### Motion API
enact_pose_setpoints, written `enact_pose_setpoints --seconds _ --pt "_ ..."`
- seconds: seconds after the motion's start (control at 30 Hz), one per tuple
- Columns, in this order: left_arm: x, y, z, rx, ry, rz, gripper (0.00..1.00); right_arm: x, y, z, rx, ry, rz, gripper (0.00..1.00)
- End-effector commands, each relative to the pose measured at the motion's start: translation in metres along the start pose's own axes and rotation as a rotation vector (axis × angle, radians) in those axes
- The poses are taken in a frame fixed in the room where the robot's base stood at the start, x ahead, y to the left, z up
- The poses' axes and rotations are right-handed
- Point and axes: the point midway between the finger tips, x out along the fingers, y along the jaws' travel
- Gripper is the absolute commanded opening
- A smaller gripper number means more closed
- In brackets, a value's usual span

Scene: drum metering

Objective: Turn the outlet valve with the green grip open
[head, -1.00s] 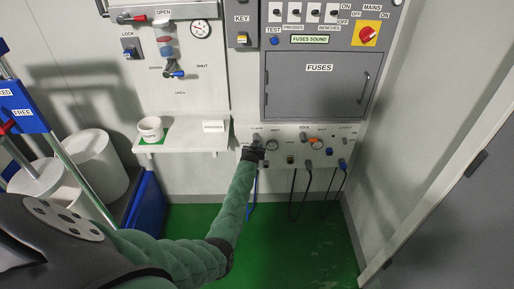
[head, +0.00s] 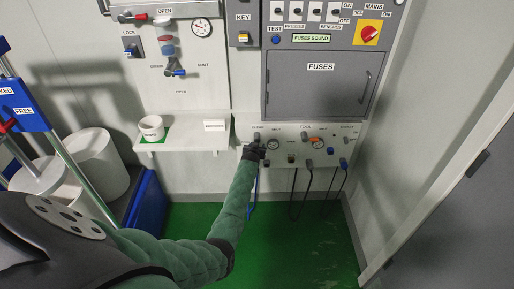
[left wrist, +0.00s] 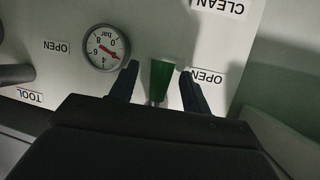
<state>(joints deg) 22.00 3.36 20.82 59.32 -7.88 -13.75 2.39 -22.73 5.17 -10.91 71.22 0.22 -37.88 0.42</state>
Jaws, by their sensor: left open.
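The green grip (left wrist: 162,78) of the outlet valve shows in the left wrist view, on the pale panel beside a label reading OPEN. My left gripper (left wrist: 160,85) is open, with one dark finger on each side of the green grip. Small gaps show between the fingers and the grip, and I cannot tell whether either touches it. In the head view my left gripper (head: 254,153) is at the left end of the lower panel (head: 297,163), below the CLEAN label, and hides the green grip. My right gripper is not in view.
A pressure gauge (left wrist: 106,47) sits close to the left finger in the wrist view. Other knobs and a second gauge (head: 318,143) line the panel, with hoses (head: 299,195) hanging below. A shelf with a white cup (head: 151,128) is to the left. The grey fuse cabinet (head: 318,85) is above.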

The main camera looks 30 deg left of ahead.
Motion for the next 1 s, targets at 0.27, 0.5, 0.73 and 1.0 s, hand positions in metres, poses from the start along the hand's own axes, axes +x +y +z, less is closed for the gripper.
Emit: enact_pose_setpoints --seconds 0.27,0.5,0.73,1.0 --pt "-0.030 0.000 0.003 0.001 0.000 0.000 0.48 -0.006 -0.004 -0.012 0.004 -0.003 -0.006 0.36" --pt "-0.059 0.000 0.003 0.000 0.000 0.000 0.48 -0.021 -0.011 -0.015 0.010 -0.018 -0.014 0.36" --pt "-0.073 0.000 0.002 0.000 -0.001 0.000 0.48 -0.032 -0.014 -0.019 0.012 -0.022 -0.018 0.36" --pt "-0.074 0.000 0.001 0.000 -0.002 0.000 0.48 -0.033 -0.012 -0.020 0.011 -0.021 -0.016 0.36"
